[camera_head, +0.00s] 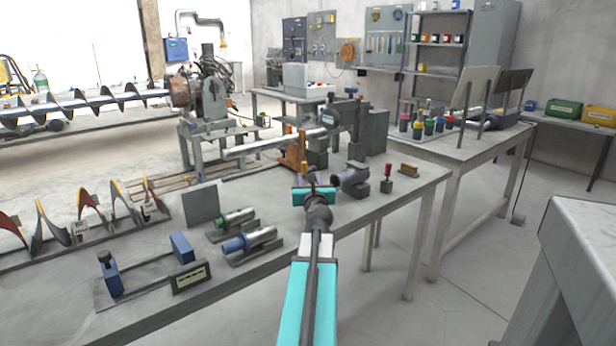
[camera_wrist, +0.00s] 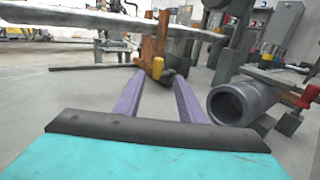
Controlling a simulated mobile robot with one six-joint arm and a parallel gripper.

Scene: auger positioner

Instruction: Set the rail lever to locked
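My gripper (camera_head: 308,178) is over the workbench in the head view, with its teal body towards me. In the wrist view its two purple fingers (camera_wrist: 157,82) are spread apart with nothing between them. A small lever with a yellow handle (camera_wrist: 157,67) stands beyond the fingertips, at the foot of an orange-brown bracket (camera_wrist: 152,45). It looks like the rail lever, but I cannot tell its setting. A dark rail (camera_wrist: 95,67) runs left from near the bracket.
A grey hollow cylinder (camera_wrist: 232,102) lies just right of the fingers. A red-handled tool (camera_head: 388,172) on a small block stands farther right. A long metal shaft (camera_head: 265,143) extends above the bench near the bracket.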

